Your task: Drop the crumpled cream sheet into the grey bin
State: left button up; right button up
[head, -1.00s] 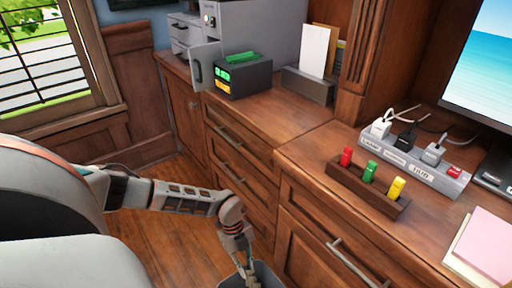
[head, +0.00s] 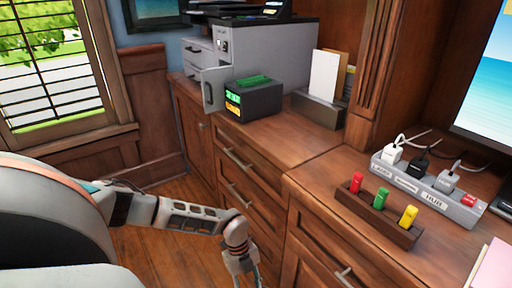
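My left arm comes in from the left, and my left gripper (head: 246,270) points down at the bottom edge, in front of the wooden drawers. Its fingertips are cut off by the frame, so I cannot see whether it is open or holds anything. The crumpled cream sheet is not visible. The grey bin is out of view now. My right gripper is not in view.
The wooden cabinet (head: 262,150) runs along the right, close to my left gripper. On it are a black box (head: 254,103), a power strip (head: 428,188) and a wooden holder (head: 378,218) with coloured pieces. Wooden floor (head: 150,240) shows at left.

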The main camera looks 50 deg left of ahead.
pick_arm(q)
jog(key=v, duration=1)
jog(key=shift+r, duration=0.3)
